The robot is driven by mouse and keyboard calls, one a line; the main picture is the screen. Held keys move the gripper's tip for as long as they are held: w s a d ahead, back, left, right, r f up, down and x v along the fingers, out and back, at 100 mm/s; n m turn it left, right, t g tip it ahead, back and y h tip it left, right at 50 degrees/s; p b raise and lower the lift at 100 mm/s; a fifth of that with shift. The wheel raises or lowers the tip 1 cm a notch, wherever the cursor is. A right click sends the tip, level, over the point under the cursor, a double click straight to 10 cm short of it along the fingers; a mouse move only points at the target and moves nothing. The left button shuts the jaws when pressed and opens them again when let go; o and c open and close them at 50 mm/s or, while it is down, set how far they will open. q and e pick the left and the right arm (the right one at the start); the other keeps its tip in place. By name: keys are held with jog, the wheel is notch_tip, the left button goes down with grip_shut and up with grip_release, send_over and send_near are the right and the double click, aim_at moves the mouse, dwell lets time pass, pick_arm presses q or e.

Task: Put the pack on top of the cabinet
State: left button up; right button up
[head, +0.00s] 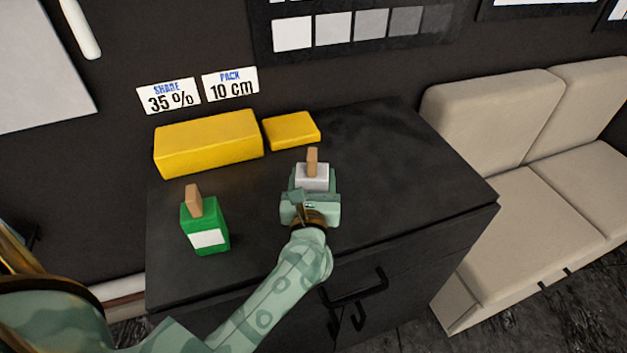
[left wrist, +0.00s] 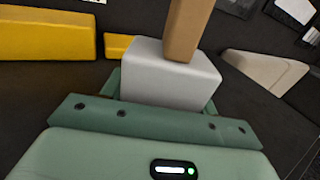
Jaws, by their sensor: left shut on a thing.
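My left gripper (head: 311,195) is shut on a small white block-shaped pack (head: 312,174) with a tan wooden piece (head: 312,158) standing up from its top. The pack is upright over the black cabinet's top (head: 400,180), right of centre. I cannot tell whether its bottom touches the surface, as the gripper hides it. In the left wrist view the white pack (left wrist: 165,75) sits between the fingers, with the tan piece (left wrist: 188,28) rising from it. My right gripper is not in view.
A green block (head: 205,226) with a white label and tan top stands at the cabinet's front left. A long yellow block (head: 208,142) and a smaller one (head: 291,130) lie along the back. A beige sofa (head: 540,180) is on the right. The cabinet top's right side is clear.

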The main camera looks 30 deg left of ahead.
pick_arm(q)
jog(key=shift+r, duration=0.1)
jog(key=o, duration=1.1)
jog(key=shift+c, duration=0.2)
jog(key=shift+s+d, duration=0.1)
jog(key=shift+s, duration=0.1)
jog(key=v, duration=1.1)
jog(key=shift+s+d, duration=0.1)
jog(key=shift+s, duration=0.2)
